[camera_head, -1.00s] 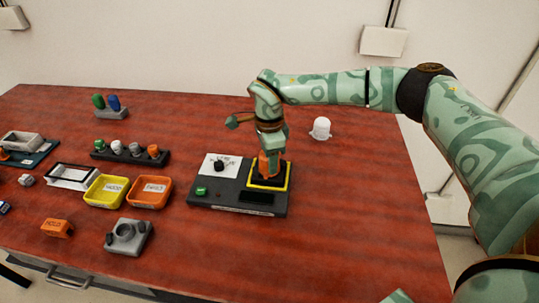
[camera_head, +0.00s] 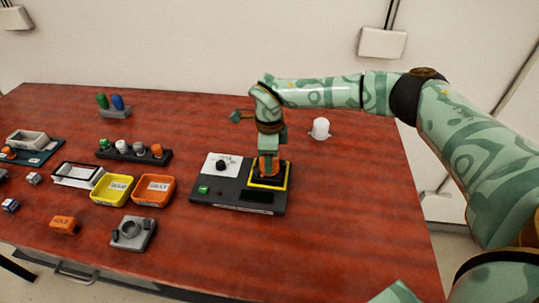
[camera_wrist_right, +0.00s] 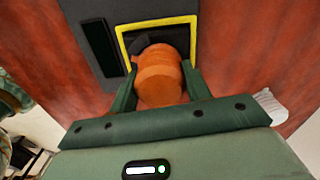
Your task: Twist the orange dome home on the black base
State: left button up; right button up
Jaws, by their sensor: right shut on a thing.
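The orange dome (camera_head: 268,166) is between the fingers of my right gripper (camera_head: 269,160). The right wrist view shows the dome (camera_wrist_right: 160,78) close up, with the right gripper's fingers (camera_wrist_right: 160,88) against its two sides. The black base (camera_head: 266,182) lies under the dome, inside a yellow square frame on a dark panel. Part of the base (camera_wrist_right: 146,44) shows beyond the dome in the right wrist view. The dome sits at the base and hides most of it, so I cannot tell how well it is seated. My left gripper is out of view.
The dark panel (camera_head: 232,204) also carries a white card with a black knob (camera_head: 221,165) and a green button (camera_head: 204,189). A white dome (camera_head: 320,128) stands behind to the right. Yellow (camera_head: 104,201) and orange (camera_head: 146,204) trays are left. The table's right front is clear.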

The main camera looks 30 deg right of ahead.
jog(key=shift+r+m+p, duration=0.1)
jog(key=shift+m+p, duration=0.35)
jog(key=shift+m, duration=0.15)
jog(key=shift+m+p, duration=0.3)
jog(key=shift+m, duration=0.2)
jog(key=shift+m+p, duration=0.45)
jog(key=shift+m, duration=0.85)
